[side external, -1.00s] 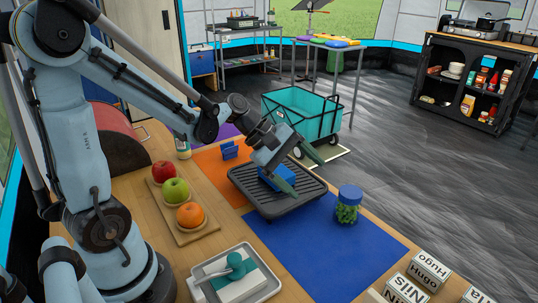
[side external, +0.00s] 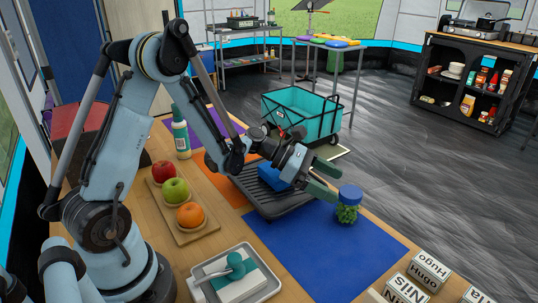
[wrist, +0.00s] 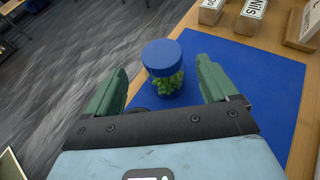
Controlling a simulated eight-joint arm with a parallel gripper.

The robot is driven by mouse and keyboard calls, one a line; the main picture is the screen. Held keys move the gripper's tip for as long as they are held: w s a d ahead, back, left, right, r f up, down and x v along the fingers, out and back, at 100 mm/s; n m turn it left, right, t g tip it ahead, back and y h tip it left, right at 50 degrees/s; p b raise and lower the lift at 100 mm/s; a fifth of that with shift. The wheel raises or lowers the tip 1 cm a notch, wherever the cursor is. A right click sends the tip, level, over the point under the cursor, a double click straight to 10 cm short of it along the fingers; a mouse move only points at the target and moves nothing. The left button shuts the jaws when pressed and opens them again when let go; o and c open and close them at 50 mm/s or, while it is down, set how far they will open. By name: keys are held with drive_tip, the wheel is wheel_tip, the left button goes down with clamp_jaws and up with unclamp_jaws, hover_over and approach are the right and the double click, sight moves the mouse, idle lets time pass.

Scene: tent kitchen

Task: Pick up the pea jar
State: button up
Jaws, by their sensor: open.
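The pea jar (side external: 348,203) has a blue lid and green contents. It stands upright on the blue mat (side external: 315,246) near the table's far edge. In the wrist view the jar (wrist: 163,64) is ahead, roughly centred between the fingers. My gripper (side external: 328,188) is open and empty, with its green fingers pointing at the jar. In the wrist view my gripper (wrist: 160,85) has one finger on each side of the line to the jar.
A black grill tray (side external: 255,196) with a blue block (side external: 272,176) lies behind my gripper. A board (side external: 162,213) holds an apple pair and an orange. Name blocks (side external: 430,268) stand at the right. A metal tray (side external: 262,290) is in front. The blue mat's middle is clear.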

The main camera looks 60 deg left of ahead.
sight(349, 191)
drive_tip(key=shift+r+x, duration=0.15)
drive_tip(key=shift+x, duration=1.3)
drive_tip(key=shift+r+x, duration=0.1)
drive_tip(key=shift+x, duration=1.35)
drive_tip(key=shift+d, duration=0.15)
clamp_jaws()
